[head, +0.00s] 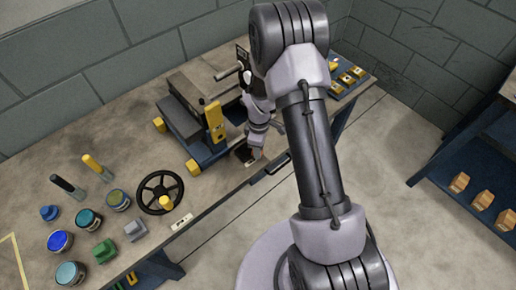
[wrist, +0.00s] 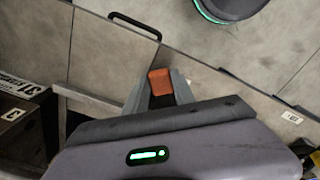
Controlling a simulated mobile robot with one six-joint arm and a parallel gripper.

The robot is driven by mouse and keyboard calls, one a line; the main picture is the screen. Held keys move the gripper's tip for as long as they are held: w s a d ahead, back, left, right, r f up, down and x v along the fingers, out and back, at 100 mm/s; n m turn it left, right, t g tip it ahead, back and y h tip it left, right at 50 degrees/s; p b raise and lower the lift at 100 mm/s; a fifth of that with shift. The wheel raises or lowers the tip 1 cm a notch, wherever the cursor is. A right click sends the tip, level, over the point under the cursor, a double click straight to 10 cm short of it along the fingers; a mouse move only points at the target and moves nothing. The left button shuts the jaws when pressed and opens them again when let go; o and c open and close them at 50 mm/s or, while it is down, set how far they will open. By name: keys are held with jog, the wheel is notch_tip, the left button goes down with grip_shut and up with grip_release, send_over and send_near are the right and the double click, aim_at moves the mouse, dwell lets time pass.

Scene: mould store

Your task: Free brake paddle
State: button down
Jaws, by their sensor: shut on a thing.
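My gripper (wrist: 160,88) shows at the middle of the wrist view, its two grey fingers closed on a small orange piece (wrist: 160,80). This piece looks like the brake paddle, but I cannot tell for sure. In the head view my gripper (head: 246,154) is low beside the right end of a blue trolley (head: 208,152), and the orange piece is hidden there. The trolley has yellow wheels and carries a grey mould block (head: 205,85). A yellow upright plate with dark holes (head: 215,122) stands at its near side.
The bench's left part holds a black handwheel (head: 160,192), several paint tins (head: 88,220), and a black-handled (head: 62,184) and a yellow-handled tool (head: 92,163). Yellow blocks (head: 347,78) lie at the far right end. A blue shelf (head: 465,175) stands right, across open floor.

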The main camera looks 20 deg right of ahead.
jog(key=shift+w+d+n, duration=0.1)
jog(key=shift+w+n, duration=0.1)
jog(key=shift+n, duration=0.2)
jog(key=c, duration=1)
grip_release()
jog(key=shift+c, duration=0.2)
jog(key=shift+r, duration=0.1)
notch_tip(320, 180, up, 17)
jog(key=p, duration=0.6)
jog(key=shift+r, duration=0.1)
